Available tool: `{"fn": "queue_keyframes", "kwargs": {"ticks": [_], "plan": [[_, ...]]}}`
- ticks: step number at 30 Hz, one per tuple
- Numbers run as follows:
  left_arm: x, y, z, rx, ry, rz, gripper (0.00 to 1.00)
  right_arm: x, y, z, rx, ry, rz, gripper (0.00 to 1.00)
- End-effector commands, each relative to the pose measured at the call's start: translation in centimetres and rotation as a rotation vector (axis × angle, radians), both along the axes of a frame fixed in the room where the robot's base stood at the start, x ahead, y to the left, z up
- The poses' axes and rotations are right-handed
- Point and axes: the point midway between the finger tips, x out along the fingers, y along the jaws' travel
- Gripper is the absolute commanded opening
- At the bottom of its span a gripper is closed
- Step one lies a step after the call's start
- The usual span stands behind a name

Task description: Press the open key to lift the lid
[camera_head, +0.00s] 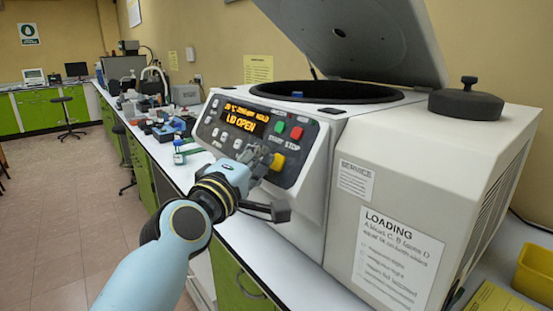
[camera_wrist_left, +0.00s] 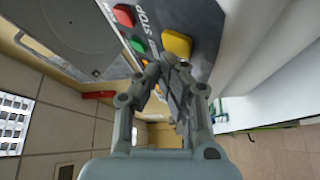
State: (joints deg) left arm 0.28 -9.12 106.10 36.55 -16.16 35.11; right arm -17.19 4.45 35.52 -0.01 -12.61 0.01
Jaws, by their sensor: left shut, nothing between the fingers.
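The centrifuge (camera_head: 320,190) stands on the bench with its grey lid (camera_head: 350,40) raised over the dark round bowl (camera_head: 325,92). Its display (camera_head: 246,119) reads "LID OPEN" in orange. The panel has a green key (camera_head: 280,127), a red key (camera_head: 297,132) and a larger yellow key (camera_head: 278,162). In the left wrist view the yellow key (camera_wrist_left: 177,45) is just beyond the fingertips. My left gripper (camera_head: 262,156) is shut and empty, close to the panel beside the yellow key. Whether it touches the key I cannot tell. My right gripper is not in view.
A black knobbed rotor cover (camera_head: 466,102) sits on the machine's right housing. A "LOADING" sheet (camera_head: 395,258) is on its front. Bottles and small equipment (camera_head: 165,130) stand on the bench to the left. A yellow bin (camera_head: 535,273) is at the lower right.

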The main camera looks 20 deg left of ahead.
Motion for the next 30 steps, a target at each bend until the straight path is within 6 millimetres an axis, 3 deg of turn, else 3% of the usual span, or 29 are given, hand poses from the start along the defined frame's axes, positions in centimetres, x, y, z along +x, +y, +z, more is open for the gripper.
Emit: {"fn": "queue_keyframes", "kwargs": {"ticks": [14,30], "plan": [[-0.5,0.4,0.4,0.0,0.001,0.0,0.0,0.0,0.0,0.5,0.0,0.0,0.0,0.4],[-3.6,2.7,3.1,0.001,0.001,0.0,0.0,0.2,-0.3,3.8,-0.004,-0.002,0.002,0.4]]}}
